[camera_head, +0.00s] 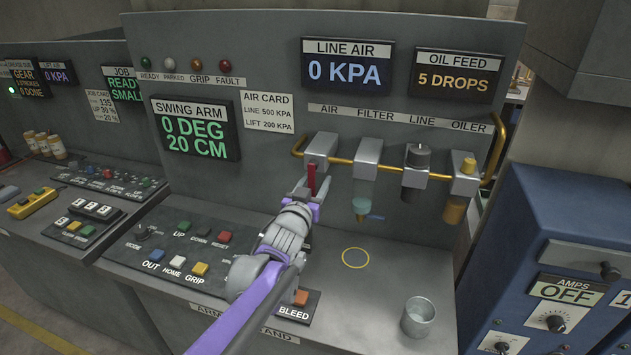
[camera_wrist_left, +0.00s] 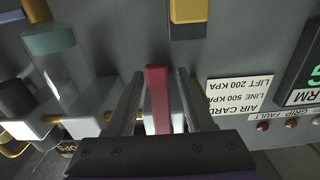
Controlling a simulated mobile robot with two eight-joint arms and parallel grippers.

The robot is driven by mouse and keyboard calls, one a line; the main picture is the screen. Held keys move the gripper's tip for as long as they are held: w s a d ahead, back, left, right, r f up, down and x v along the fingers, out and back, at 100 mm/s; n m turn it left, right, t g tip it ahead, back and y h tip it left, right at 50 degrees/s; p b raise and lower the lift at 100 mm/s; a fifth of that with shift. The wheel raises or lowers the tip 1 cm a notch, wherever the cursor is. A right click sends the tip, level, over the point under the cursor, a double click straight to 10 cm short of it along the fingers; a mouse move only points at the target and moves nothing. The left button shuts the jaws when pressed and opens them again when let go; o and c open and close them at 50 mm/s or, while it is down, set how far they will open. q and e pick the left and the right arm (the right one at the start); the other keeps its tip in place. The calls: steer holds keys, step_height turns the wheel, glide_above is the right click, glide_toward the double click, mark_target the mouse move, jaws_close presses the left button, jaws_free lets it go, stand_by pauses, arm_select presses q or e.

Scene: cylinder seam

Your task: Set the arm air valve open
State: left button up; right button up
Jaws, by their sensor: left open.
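The arm air valve is a grey block (camera_head: 320,147) at the left end of the yellow air line, with a red lever (camera_head: 311,178) pointing down from it in the head view. My left gripper (camera_head: 314,190) is at this lever. In the left wrist view the red lever (camera_wrist_left: 158,95) stands between the two spread fingers of my left gripper (camera_wrist_left: 158,85), with a gap showing on each side. The line air display (camera_head: 347,69) reads 0 KPA. My right gripper is not in view.
A filter (camera_head: 367,160), a second line unit (camera_head: 416,165) and a yellow-topped oiler (camera_head: 463,180) hang to the right on the same pipe. Below are a button panel, a BLEED button (camera_head: 301,298) and a metal cup (camera_head: 418,316). A blue cabinet (camera_head: 560,210) stands at right.

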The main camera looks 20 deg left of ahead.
arm_select(q)
jaws_close()
stand_by(0.3)
stand_by(1.2)
